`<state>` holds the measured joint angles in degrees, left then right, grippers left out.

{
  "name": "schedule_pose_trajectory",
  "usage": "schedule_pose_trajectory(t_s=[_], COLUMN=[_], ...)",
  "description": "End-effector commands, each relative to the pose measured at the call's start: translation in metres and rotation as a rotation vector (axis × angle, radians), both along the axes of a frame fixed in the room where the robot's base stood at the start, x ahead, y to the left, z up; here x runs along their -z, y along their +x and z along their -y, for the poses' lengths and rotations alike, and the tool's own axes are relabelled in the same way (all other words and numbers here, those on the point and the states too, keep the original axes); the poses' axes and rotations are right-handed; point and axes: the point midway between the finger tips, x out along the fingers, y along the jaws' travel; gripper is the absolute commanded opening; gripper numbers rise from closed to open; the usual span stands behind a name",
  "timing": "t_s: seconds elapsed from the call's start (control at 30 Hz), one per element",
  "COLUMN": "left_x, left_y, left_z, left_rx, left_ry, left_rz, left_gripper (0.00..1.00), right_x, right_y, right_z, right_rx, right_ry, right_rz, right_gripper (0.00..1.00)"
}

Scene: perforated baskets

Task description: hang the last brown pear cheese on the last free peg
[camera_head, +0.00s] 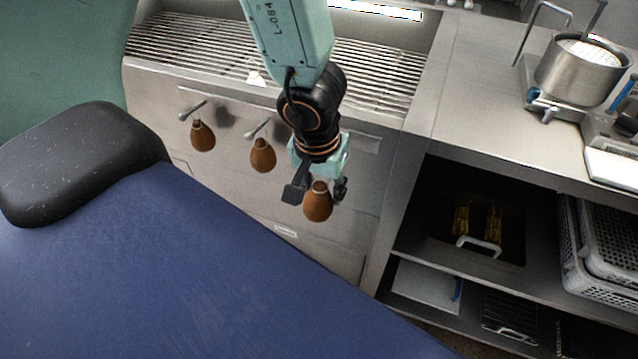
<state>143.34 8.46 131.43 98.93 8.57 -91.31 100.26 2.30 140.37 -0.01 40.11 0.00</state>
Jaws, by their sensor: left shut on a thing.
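My left gripper (318,187) hangs down in front of the steel counter front and is shut on a brown pear cheese (318,206). The cheese's rounded body shows below the fingers; its top is partly hidden between them. A second brown pear cheese (202,137) hangs from the left peg (192,110). A third brown pear cheese (263,157) hangs from the peg (257,128) to its right. No free peg can be made out; the arm covers part of the panel right of the middle cheese. My right gripper is not in view.
A slatted steel rack (205,45) lies above the panel. A steel pot (580,72) stands on the counter at the upper right. Open shelves below hold a dark bin (470,230) and grey perforated baskets (600,250). A large blue surface (180,270) fills the lower left.

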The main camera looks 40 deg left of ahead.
Motion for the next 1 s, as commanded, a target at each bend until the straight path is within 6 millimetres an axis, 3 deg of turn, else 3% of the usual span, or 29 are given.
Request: schedule_pose_trajectory(t_s=[1.0], left_x=[0.002], left_y=[0.048], left_z=[-0.012], left_rx=[0.000], left_ry=[0.001], left_rz=[-0.001], left_gripper=[0.07], right_x=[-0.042], right_y=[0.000], right_z=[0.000], right_rx=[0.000], right_ry=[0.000], right_rz=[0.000], right_gripper=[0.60])
